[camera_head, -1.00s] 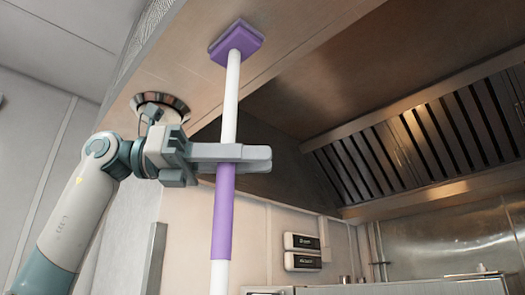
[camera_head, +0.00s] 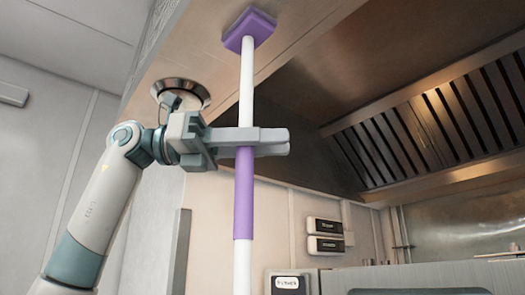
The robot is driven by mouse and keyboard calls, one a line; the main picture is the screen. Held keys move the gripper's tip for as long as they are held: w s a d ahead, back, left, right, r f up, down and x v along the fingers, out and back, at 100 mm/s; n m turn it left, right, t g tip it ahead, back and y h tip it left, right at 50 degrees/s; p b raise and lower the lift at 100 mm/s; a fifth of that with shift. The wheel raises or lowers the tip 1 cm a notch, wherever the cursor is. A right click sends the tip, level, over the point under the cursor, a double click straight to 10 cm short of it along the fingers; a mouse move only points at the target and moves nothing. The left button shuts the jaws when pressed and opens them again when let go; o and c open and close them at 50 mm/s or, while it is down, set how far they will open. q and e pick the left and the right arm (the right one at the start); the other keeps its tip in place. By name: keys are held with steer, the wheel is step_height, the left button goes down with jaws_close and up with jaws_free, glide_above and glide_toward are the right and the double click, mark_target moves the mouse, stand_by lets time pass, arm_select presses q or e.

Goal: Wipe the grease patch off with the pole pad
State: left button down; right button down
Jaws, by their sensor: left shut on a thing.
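A purple pad (camera_head: 250,30) sits on top of a white pole (camera_head: 246,85) with a purple grip section (camera_head: 244,195). The pole stands about upright in front of me. My left gripper (camera_head: 262,142) is shut on the pole near the top of the purple section. The pad is up at the underside of the metal hood (camera_head: 350,60); I cannot tell whether it touches. I cannot make out the grease patch; the pad may hide it. My right gripper is not in view.
A round recessed lamp (camera_head: 182,94) is in the hood's edge, just behind my left wrist. Slatted filters (camera_head: 440,130) line the hood at the right. The space right of the pole is open.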

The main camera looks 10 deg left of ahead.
arm_select(q)
steer(key=shift+s+d+r+b, duration=0.15)
steer(key=shift+s+d+b, duration=0.45)
steer(key=shift+s+d, duration=1.5)
steer(key=shift+w+d, duration=0.1)
steer(key=shift+d, duration=0.1)
steer(key=s+d+b, duration=0.2)
steer(key=s+d, duration=0.2)
steer(key=d, duration=0.1)
steer(key=shift+d+f, duration=0.2)
steer(key=shift+d, duration=0.1)
steer(key=shift+s, duration=0.1)
steer(key=shift+a+r, duration=0.1)
steer(key=shift+r, duration=0.05)
